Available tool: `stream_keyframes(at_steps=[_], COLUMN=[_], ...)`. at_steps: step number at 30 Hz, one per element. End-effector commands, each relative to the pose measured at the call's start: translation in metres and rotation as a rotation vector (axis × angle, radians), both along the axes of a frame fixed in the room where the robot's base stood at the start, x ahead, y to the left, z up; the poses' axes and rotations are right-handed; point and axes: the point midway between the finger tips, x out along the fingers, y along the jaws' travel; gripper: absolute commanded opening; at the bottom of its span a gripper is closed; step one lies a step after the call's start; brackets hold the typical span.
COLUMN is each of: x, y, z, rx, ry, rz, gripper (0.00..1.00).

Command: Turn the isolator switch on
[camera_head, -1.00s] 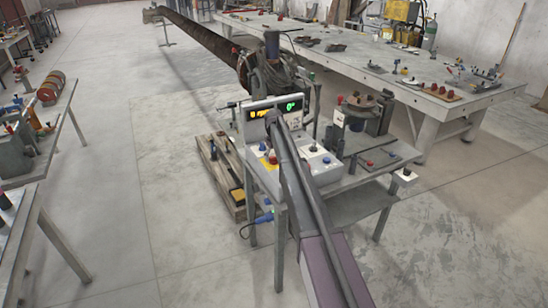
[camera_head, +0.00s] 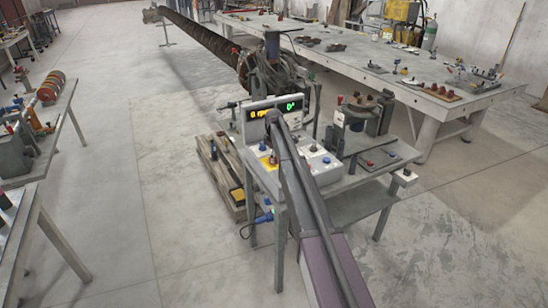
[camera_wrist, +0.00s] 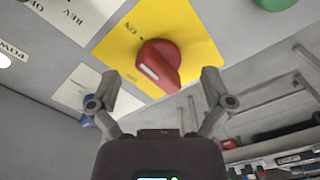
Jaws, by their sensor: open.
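The isolator switch is a red rotary knob (camera_wrist: 158,64) on a yellow plate (camera_wrist: 193,38) in the wrist view. It has a white mark on its near, lower-left end. The word ON is printed upside down on the plate, up and left of the knob. My gripper (camera_wrist: 161,78) is open, its two fingers apart on the left and right of the knob's lower end, with nothing gripped. I cannot tell whether either finger touches the knob. In the head view, the yellow plate (camera_head: 266,164) shows on the control box, and my arm hides most of the gripper.
The grey control box (camera_head: 325,172) carries a lit display (camera_head: 277,112) and other knobs. A green button (camera_wrist: 272,3) and white labels (camera_wrist: 78,88) lie near the switch. A vise-like machine (camera_head: 362,112) stands right of the box. Open floor (camera_head: 190,240) lies left.

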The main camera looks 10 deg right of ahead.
Motion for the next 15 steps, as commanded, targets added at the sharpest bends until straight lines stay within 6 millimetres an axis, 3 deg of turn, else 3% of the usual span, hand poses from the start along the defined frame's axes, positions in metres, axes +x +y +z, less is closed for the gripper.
stream_keyframes(at_steps=[15], x=[-0.0001], y=[-0.0002], z=[0.0], rx=[0.0], ry=[0.0], rz=[0.336], gripper=[1.0])
